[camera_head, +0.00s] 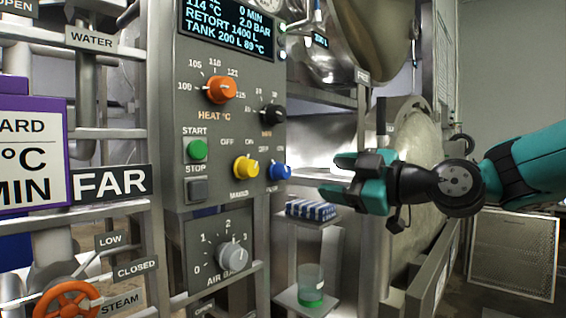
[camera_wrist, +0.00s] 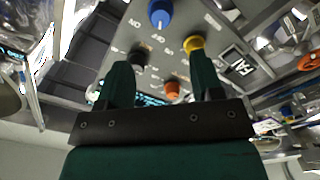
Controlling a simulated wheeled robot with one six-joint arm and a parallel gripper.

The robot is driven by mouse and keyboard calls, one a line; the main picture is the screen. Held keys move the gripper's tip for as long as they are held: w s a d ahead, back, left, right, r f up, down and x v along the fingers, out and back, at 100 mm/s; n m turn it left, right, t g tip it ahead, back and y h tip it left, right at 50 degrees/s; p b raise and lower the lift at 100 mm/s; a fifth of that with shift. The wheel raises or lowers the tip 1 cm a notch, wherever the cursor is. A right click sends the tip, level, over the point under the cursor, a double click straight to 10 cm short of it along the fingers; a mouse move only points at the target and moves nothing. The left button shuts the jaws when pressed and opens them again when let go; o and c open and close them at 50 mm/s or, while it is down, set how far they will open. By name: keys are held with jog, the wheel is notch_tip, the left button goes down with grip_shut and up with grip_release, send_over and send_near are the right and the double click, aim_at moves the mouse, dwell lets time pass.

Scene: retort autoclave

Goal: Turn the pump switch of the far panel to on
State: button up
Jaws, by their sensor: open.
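The far panel (camera_head: 180,60) is a grey control box beside a black FAR sign (camera_head: 110,184); it shows upside down in the wrist view. A blue knob (camera_head: 278,171) sits at its lower right, with small OFF and ON lettering above and a label below too small to read surely; it is likely the pump switch. It also shows at the top of the wrist view (camera_wrist: 160,12).
A yellow knob (camera_head: 246,168) sits close left of the blue one. A black knob (camera_head: 272,115), an orange heat knob (camera_head: 221,89) and a green start button (camera_head: 197,150) are above. A blue-and-white rack (camera_head: 310,209) and a beaker (camera_head: 311,287) stand on shelves below my gripper.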

aim_at(287, 172)
jog(key=p+x, duration=0.4)
jog(key=x, duration=0.8)
jog(key=shift+w+a+p, duration=0.25)
jog(key=shift+a+p, duration=0.05)
jog(key=shift+a, duration=0.05)
jog(key=c, duration=0.9)
